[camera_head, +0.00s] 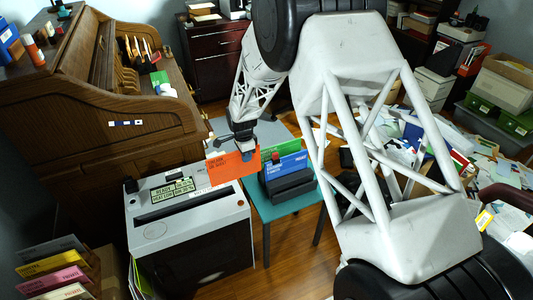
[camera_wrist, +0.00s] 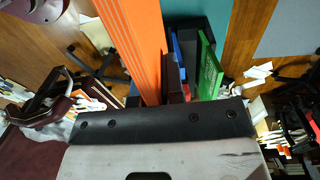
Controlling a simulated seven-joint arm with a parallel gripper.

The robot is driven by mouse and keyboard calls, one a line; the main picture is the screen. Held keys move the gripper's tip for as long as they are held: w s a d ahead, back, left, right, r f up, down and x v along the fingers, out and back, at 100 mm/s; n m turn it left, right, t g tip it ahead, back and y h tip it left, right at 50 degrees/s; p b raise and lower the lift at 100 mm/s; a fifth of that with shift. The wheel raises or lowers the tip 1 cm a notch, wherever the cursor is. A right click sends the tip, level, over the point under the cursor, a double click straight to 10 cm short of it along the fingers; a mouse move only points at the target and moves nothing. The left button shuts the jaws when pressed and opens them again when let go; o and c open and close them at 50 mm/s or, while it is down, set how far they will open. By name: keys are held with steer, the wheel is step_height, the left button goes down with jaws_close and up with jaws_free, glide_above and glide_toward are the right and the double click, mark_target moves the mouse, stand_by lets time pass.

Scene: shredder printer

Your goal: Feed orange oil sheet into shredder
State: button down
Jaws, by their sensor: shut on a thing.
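The orange sheet (camera_head: 228,167), with dark lettering, hangs upright in my gripper (camera_head: 246,152) in the head view. My gripper is shut on its upper right part, and the sheet extends to the left. In the wrist view the orange sheet (camera_wrist: 133,38) runs up from my gripper's dark edge. The shredder (camera_head: 215,228) is a pale-topped box with a dark front, a long dark slot (camera_head: 190,201) and a lit display (camera_head: 173,190). The sheet is over the shredder's back right corner, with its lower edge apart from the slot. The fingertips are partly hidden.
A dark holder (camera_head: 290,187) with blue (camera_head: 274,167) and green (camera_head: 297,161) sheets stands on a teal table (camera_head: 262,209) right of the shredder. A wooden roll-top desk (camera_head: 85,110) is behind left. Coloured folders (camera_head: 58,280) stand front left. Loose papers clutter the right.

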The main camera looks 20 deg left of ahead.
steer(key=s+a+r, duration=0.2)
steer(key=s+a, duration=1.2)
steer(key=s, duration=0.3)
steer(key=shift+s+a+r+y, duration=0.15)
steer(key=shift+a+r+y, duration=0.05)
steer(key=shift+a+y, duration=0.15)
steer(key=shift+f, duration=0.15)
step_height(320, 180, down, 9)
steer(key=shift+r, duration=0.2)
stand_by(0.4)
stand_by(0.4)
steer(key=c, duration=1.1)
jaws_free()
steer(key=shift+c, duration=0.2)
